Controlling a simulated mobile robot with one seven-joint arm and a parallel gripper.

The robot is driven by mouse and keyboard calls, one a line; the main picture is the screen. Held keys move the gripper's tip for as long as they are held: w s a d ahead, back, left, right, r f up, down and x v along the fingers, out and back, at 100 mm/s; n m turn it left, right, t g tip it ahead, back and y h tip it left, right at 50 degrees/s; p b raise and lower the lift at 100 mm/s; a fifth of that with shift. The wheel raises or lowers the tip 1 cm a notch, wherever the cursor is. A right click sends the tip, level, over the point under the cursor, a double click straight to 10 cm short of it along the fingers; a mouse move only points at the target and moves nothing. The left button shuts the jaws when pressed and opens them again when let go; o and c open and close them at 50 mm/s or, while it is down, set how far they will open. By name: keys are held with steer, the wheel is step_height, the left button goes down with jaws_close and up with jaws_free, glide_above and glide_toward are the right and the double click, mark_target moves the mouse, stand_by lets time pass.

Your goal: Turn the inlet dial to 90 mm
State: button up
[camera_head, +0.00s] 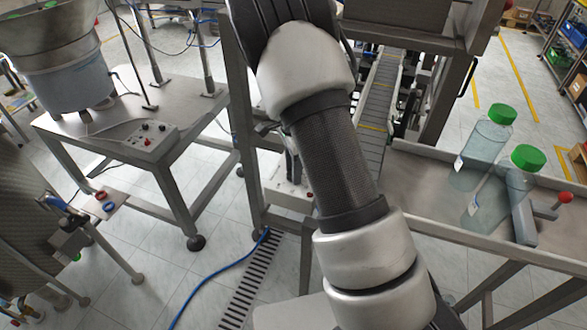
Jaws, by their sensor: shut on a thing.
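My arm crosses the middle of the camera_head view from the bottom edge to the top and covers much of the machine behind it. My gripper does not show clearly; its fingers are hidden behind the arm or out of the picture. I cannot make out the inlet dial or its scale. A narrow conveyor (375,115) runs down behind the arm on its right side. A small part of a mechanism shows just left of the arm, too covered to identify.
A feeder bowl (60,65) and control box (146,137) stand on the left table. A blue hose (215,275) lies on the floor.

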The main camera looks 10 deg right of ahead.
steer(key=o, duration=1.1)
steer(key=shift+c, duration=0.2)
step_height(320, 180, up, 18)
steer(key=shift+f, duration=0.25)
steer(key=shift+r, duration=0.1)
